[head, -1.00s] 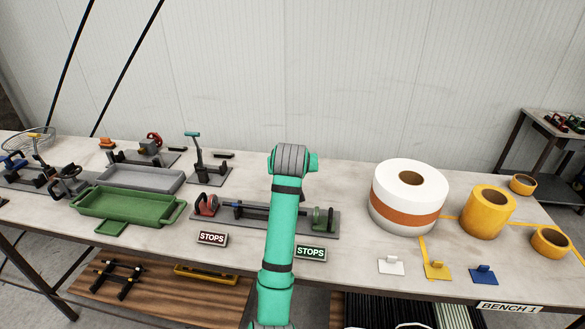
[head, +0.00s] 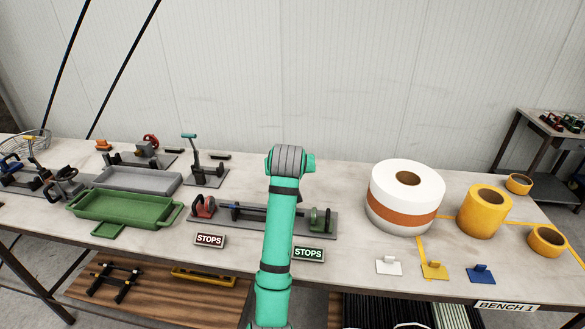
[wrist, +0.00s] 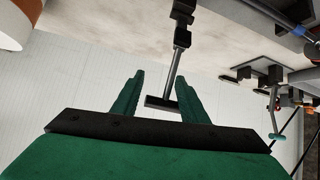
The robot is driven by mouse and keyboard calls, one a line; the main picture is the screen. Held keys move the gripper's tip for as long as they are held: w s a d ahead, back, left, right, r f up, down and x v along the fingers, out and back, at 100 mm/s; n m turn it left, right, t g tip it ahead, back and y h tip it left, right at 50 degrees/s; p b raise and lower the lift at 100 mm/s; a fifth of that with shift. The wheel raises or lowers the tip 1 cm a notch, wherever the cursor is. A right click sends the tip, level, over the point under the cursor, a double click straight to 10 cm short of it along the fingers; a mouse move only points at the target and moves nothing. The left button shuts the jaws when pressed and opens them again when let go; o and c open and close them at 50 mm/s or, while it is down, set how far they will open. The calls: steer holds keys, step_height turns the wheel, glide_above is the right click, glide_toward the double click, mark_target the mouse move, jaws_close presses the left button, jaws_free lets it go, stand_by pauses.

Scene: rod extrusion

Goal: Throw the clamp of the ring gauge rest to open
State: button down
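A clamp lever with a grey rod (wrist: 173,72) and a dark crossbar handle (wrist: 163,103) shows in the wrist view. Its dark pivot (wrist: 181,38) is at the top, over the bench. My gripper (wrist: 158,82) is open, its two green fingers on either side of the lever. The crossbar lies near the right finger; I cannot tell whether they touch. In the head view my arm hides the gripper and this clamp. No label in view shows which fixture is the ring gauge rest.
A fixture with a teal-handled lever (head: 194,160) stands left of my arm. A rail with red and green stops (head: 236,219) lies partly behind my arm. A green tray (head: 120,208) is left; a large white roll (head: 405,185) and yellow rolls (head: 485,212) are right.

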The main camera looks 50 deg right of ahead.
steer(key=c, duration=0.8)
jaws_free()
steer(key=shift+w+a+r, duration=0.1)
steer(key=shift+w+a, duration=0.5)
steer(key=shift+w, duration=0.1)
steer(key=shift+s+d, duration=0.2)
steer(key=shift+s, duration=0.1)
steer(key=v, duration=1)
steer(key=shift+s+a+r, duration=0.2)
